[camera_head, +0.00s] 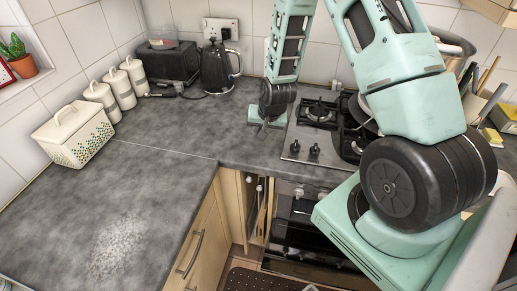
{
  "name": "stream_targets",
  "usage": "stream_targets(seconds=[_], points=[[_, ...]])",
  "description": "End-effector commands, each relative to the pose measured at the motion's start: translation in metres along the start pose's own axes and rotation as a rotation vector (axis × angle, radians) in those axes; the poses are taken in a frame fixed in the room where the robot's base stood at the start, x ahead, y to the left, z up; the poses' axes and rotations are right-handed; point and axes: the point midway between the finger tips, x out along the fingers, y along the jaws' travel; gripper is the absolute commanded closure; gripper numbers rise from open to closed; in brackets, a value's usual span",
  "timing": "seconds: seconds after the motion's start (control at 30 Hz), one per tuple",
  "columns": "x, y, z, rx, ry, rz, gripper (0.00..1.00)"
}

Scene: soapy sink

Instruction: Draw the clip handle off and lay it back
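I cannot make out a clip handle in the head view. My gripper (265,124) points down over the worktop, just left of the hob. It is small and dark in this view, so I cannot tell whether its fingers are open or shut, or whether they hold anything. My arm hides part of the hob and the right side of the worktop.
The gas hob (296,150) lies right of my gripper, above the oven (300,235). A black kettle (220,68), a toaster (168,62), white canisters (102,97) and a bread bin (73,135) stand along the back and left. The left worktop (150,170) is mostly clear, with a pale patch (118,245).

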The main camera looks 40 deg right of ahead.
Motion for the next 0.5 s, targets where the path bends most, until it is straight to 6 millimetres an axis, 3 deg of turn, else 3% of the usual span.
stream_targets(seconds=[0.27, 0.5], points=[[0.006, 0.003, -0.002, 0.026, 0.004, 0.01, 1.0], [0.025, 0.006, 0.004, 0.024, 0.005, 0.009, 1.0]])
